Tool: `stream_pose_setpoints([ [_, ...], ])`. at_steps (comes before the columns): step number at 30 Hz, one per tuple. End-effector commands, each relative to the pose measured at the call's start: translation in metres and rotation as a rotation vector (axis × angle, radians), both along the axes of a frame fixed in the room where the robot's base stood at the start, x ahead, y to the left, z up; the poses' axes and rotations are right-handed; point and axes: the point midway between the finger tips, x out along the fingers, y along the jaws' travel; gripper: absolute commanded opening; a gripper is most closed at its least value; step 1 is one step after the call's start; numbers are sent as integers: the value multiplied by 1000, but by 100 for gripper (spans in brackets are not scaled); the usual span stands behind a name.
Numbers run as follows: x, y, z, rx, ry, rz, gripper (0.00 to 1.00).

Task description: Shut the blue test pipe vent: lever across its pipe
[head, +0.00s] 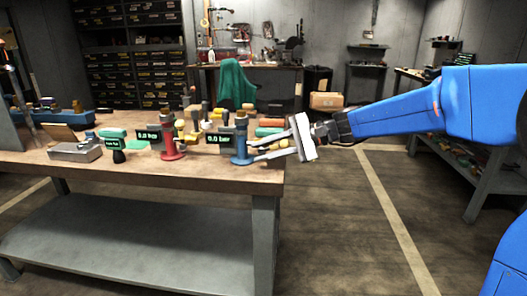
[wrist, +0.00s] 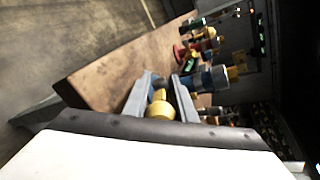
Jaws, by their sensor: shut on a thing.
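The blue test pipe (head: 241,146) stands upright near the right end of the workbench, next to a display reading 0.0 bar (head: 219,140). My gripper (head: 262,151) reaches in from the right at the pipe's side. Its two fingers are shut on a yellow lever handle (head: 279,147). In the wrist view the yellow handle (wrist: 160,108) sits between the fingers (wrist: 160,90), with a bit of blue beyond it. The lever appears to stick out sideways from the pipe towards my gripper. Its joint with the pipe is partly hidden by the fingers.
A red pipe (head: 172,140) with its own display stands to the left on the workbench (head: 215,176). Yellow and other fittings crowd behind the blue pipe. A grey metal block (head: 75,151) lies further left. The floor right of the bench is clear.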

Motion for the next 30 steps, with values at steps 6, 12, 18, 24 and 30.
stream_pose_setpoints([
  [6, 0, 2, 4, -206, 2, 2, 0],
  [12, 0, 3, 4, -396, 8, 2, 0],
  [18, 0, 5, 5, -584, 16, 2, 0],
  [24, 0, 5, 4, -762, 22, 2, 0],
  [30, 0, 6, 4, -905, 29, 2, 0],
])
